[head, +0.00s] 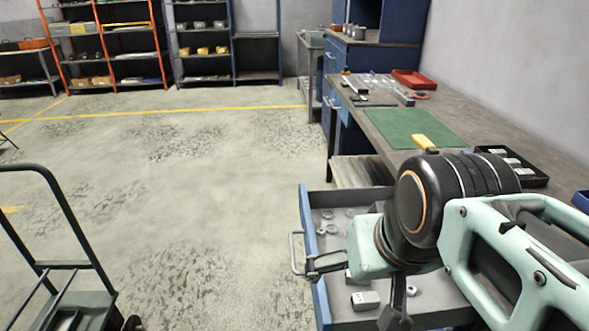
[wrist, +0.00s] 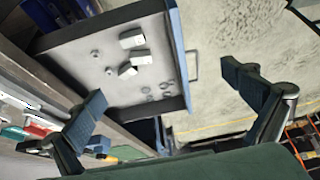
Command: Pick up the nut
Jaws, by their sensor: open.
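Several small grey nut-like rings lie in an open blue-edged drawer (head: 308,215). One nut (head: 332,229) is in the drawer's left part in the head view, and another (head: 411,291) is nearer the front. In the wrist view two small nuts (wrist: 109,71) lie near the blocky metal pieces, and flatter rings (wrist: 165,85) lie near a drawer corner. I cannot tell which one is meant. My gripper (head: 352,285) is over the drawer, open and empty; in the wrist view its fingers (wrist: 162,88) are wide apart, with the drawer beyond. My arm hides part of the drawer.
Blocky metal pieces (head: 365,300) share the drawer, whose handle (head: 295,254) sticks out left. The workbench (head: 460,110) holds a green mat (head: 415,127), a black bin (head: 538,180) and a red tray (head: 415,79). A cart (head: 75,308) stands at left; the floor between is clear.

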